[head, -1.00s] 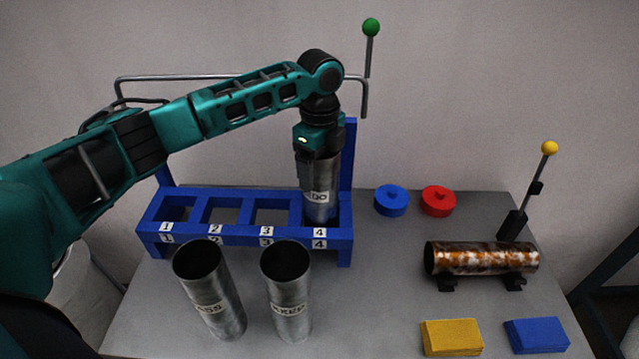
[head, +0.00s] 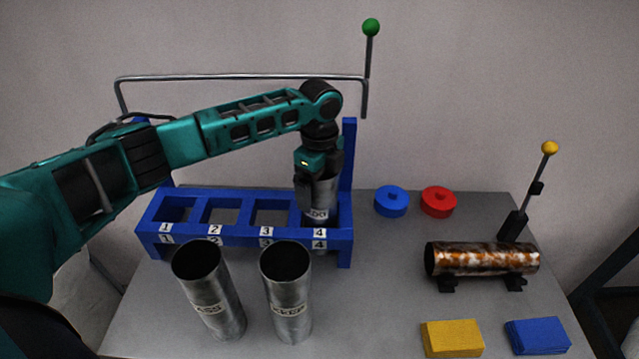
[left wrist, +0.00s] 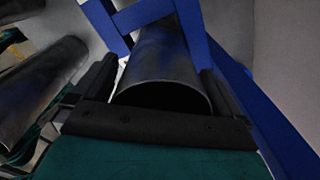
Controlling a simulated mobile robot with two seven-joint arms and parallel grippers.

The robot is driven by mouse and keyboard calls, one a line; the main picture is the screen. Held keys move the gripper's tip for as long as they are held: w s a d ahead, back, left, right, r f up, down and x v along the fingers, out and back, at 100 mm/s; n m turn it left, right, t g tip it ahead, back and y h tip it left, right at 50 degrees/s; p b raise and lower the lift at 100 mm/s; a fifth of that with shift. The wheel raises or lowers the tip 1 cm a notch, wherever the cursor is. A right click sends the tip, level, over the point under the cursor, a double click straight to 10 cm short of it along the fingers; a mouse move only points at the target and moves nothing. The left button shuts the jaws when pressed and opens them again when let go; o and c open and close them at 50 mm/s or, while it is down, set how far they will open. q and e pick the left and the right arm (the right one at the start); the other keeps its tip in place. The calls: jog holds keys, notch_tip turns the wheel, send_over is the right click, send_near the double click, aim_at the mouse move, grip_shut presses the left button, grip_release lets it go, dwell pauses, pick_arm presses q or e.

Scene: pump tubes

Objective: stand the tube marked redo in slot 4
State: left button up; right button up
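The grey metal tube (head: 323,188) stands in slot 4 of the blue rack (head: 229,236), close to upright. Its label is partly covered, with "DO" readable. Its lower end shows below the rack's top frame, behind the slot 4 label (head: 319,232). My left gripper (head: 317,192) points down over slot 4, shut on the tube's upper part. In the left wrist view the tube's open mouth (left wrist: 165,88) lies between the two black fingers. I cannot tell whether the tube's foot touches the bottom. My right gripper is not in view.
Slots 1, 2 and 3 are empty. Two tubes (head: 209,288) (head: 287,291) stand in front of the rack. Blue (head: 391,202) and red (head: 438,202) lids, a rusty tube (head: 484,258) on a cradle, and yellow (head: 452,338) and blue (head: 538,336) blocks are on the right.

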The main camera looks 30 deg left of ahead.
pick_arm(q)
jog(key=shift+r, duration=0.1)
notch_tip(320, 180, up, 12)
jog(key=shift+r+p, duration=0.1)
jog(key=shift+p, duration=0.3)
jog(key=shift+d, duration=0.1)
dwell(0.5)
